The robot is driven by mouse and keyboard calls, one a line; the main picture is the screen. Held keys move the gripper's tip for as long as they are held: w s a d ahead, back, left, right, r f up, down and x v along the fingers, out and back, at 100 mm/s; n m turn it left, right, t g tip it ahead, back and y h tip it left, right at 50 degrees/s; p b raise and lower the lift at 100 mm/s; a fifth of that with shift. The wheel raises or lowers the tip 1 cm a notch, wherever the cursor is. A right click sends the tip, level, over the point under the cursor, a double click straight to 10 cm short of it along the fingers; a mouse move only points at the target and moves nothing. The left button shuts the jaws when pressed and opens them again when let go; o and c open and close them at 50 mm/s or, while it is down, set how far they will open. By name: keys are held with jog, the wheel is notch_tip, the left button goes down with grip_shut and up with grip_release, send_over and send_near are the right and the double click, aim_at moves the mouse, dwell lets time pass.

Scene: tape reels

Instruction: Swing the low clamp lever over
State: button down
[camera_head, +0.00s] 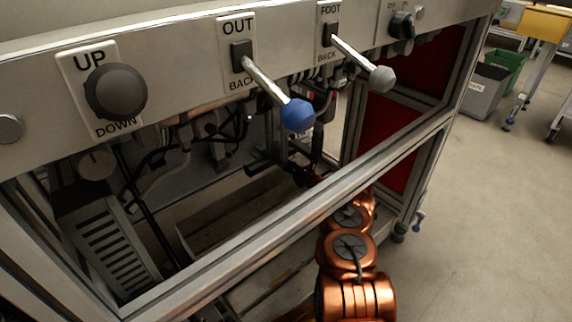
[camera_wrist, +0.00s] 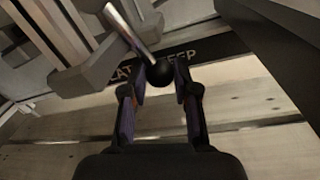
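The low clamp lever (camera_wrist: 131,33) shows in the wrist view as a bright metal rod slanting down from the upper left to a black ball knob (camera_wrist: 160,73). A dark label strip (camera_wrist: 205,50) behind the knob carries partly hidden letters, "LAT" on the left and "EEP" on the right. My gripper (camera_wrist: 160,88) is open, with one finger on either side of the knob and the knob near the fingertips. I cannot tell whether either finger touches it. In the head view the lever is not clearly visible, and my arm reaches in under the front rail.
In the head view, a blue-knobbed OUT/BACK lever (camera_head: 298,115), a grey-knobbed FOOT/BACK lever (camera_head: 381,79) and a black UP/DOWN knob (camera_head: 116,91) stick out from the panel above. The metal front rail (camera_head: 250,220) crosses above my arm. Wooden slats (camera_wrist: 70,125) lie below the gripper.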

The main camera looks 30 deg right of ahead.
jog(key=c, duration=1.2)
grip_release()
jog(key=shift+a+f, duration=0.1)
jog(key=shift+f, duration=0.15)
jog(key=o, duration=0.3)
jog(key=shift+r, duration=0.1)
jog(key=shift+o, duration=0.2)
jog(key=shift+v, duration=3.75)
